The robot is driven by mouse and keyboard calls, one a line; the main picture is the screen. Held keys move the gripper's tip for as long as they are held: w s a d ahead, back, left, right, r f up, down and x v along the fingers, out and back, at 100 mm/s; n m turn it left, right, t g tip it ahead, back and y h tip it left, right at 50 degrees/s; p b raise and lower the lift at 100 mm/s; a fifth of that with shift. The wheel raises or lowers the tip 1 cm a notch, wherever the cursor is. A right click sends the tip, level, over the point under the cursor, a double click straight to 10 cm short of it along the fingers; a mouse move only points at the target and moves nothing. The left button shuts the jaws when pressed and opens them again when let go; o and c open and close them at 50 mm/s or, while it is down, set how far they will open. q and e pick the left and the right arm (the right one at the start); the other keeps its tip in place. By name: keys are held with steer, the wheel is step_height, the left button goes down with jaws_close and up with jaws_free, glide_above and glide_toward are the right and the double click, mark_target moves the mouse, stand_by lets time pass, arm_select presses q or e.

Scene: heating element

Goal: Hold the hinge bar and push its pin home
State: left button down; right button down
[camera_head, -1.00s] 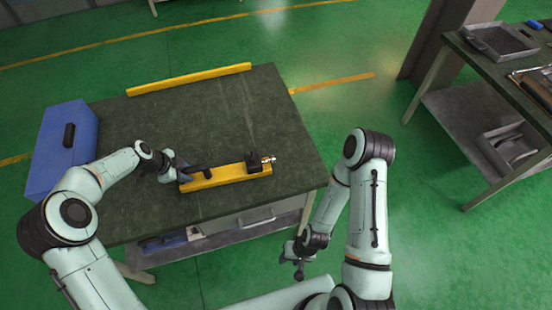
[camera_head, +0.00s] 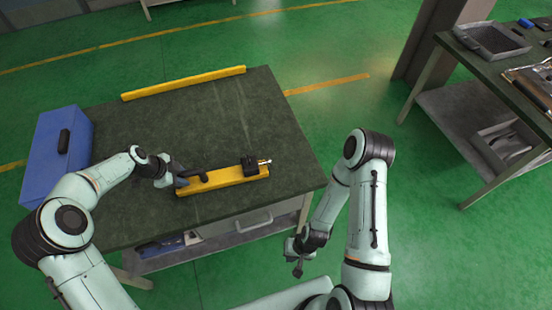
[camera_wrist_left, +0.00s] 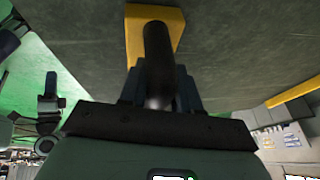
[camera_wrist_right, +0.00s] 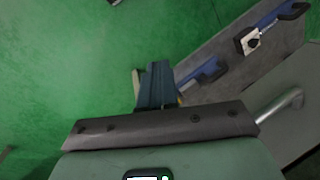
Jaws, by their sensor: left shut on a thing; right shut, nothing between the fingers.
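The yellow hinge bar (camera_head: 230,176) lies on the dark table in the head view. It has a black handle (camera_head: 196,177) at its left end and a black hinge block (camera_head: 250,166) at its right end. The metallic pin (camera_head: 264,162) sticks out to the right of the block. My left gripper (camera_head: 178,179) is shut on the black handle, which also shows between the fingers in the left wrist view (camera_wrist_left: 158,60). My right gripper (camera_head: 297,264) is shut and empty, off the table's front edge and below the tabletop. Its closed fingers show in the right wrist view (camera_wrist_right: 155,86).
A blue toolbox (camera_head: 60,150) stands at the table's left end. A second yellow bar (camera_head: 185,83) lies along the back edge. A drawer with a handle (camera_head: 252,222) and a lower shelf (camera_head: 170,252) are under the tabletop. Another bench (camera_head: 500,70) stands right. The tabletop's middle is clear.

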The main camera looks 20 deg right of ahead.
steer(key=w+d+r+m+t+h, duration=0.1)
steer(key=w+d+r+m+h, duration=0.1)
steer(key=w+d+m, duration=0.75)
steer(key=w+d+r+m+t+h, duration=0.15)
steer(key=w+d+m, duration=0.25)
steer(key=d, duration=1.1)
arm_select(q)
steer(key=shift+r, duration=0.1)
arm_select(e)
steer(key=w+d+r+t+y, duration=0.2)
steer(key=w+d+r+t, duration=0.15)
steer(key=w+r, duration=0.55)
steer(key=w+a+r+n+y, duration=0.2)
steer(key=w+a+n, duration=0.1)
steer(key=w+a+r+n+y, duration=0.2)
steer(key=w+a+r+n, duration=0.1)
steer(key=n, duration=0.1)
steer(key=w+a+r+n+y, duration=0.2)
steer(key=w+n, duration=0.1)
steer(key=shift+w+a+r+n+y, duration=0.1)
steer(key=shift+a+r+n+y, duration=0.2)
steer(key=shift+a, duration=0.1)
steer(key=s+a+r+n+g, duration=0.2)
steer(key=s+r+n+g, duration=0.1)
steer(key=n, duration=0.4)
steer(key=r+g+y, duration=0.1)
steer(key=g, duration=0.1)
steer(key=shift+s+r+g, duration=0.3)
steer(key=shift+r+g, duration=0.1)
